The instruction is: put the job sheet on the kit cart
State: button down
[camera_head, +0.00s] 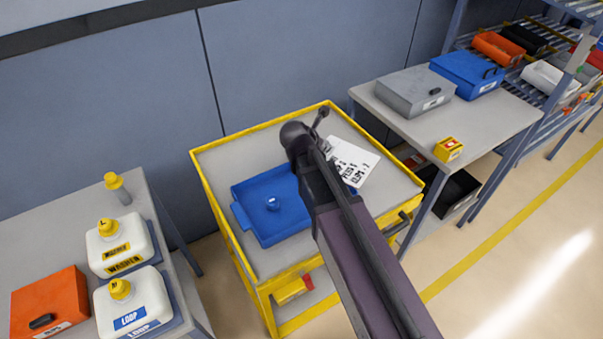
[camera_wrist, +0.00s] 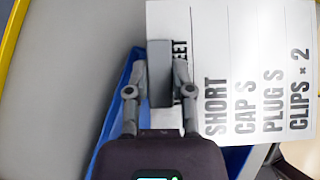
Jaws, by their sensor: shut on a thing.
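The job sheet (camera_head: 357,163) is a white sheet with bold black text; in the wrist view the sheet (camera_wrist: 260,65) reads SHORT, CAP S, PLUG S, CLIPS × 2. My gripper (camera_wrist: 161,75) is shut on a grey block at the sheet's edge. In the head view my gripper (camera_head: 320,118) is over the back right of the kit cart (camera_head: 205,188), which has a yellow rim and grey top. The sheet shows over the cart's right part; whether it touches the top I cannot tell. My arm hides part of the cart and sheet.
A blue tray (camera_head: 262,232) with a small blue knob lies on the cart's left part. The left table holds white jugs (camera_head: 120,240) and an orange box (camera_head: 48,302). The right table holds a grey box (camera_head: 415,92), a blue box (camera_head: 467,72) and a small yellow box (camera_head: 448,149).

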aim_at(355, 148)
jog(key=d, duration=0.3)
jog(key=w+d+f+m+h+b, duration=0.1)
jog(key=d, duration=0.3)
jog(key=w+d+f+m+g+b, duration=0.1)
jog(key=d, duration=0.2)
jog(key=shift+w+d+f+h, duration=0.15)
jog(key=shift+d+h, duration=0.15)
jog(key=shift+d, duration=0.1)
jog(key=d+m, duration=0.1)
jog(key=d, duration=0.3)
jog(key=d+f+m+g+b, duration=0.1)
jog(key=d, duration=0.3)
jog(key=d+f+h+b, duration=0.1)
jog(key=d, duration=0.3)
jog(key=shift+w+m+g, duration=0.2)
jog(key=shift+m+g, duration=0.1)
jog(key=shift+m, duration=0.1)
jog(key=shift+a, duration=0.1)
jog(key=w+a, duration=0.2)
jog(key=a, duration=0.2)
jog(key=w+a+f+b, duration=0.1)
jog(key=w+a, duration=0.2)
jog(key=a, duration=0.1)
jog(key=w+a, duration=0.2)
jog(key=a, duration=0.2)
jog(key=shift+w+a+f, duration=0.15)
jog(key=shift+w+a, duration=0.05)
jog(key=shift+a, duration=0.15)
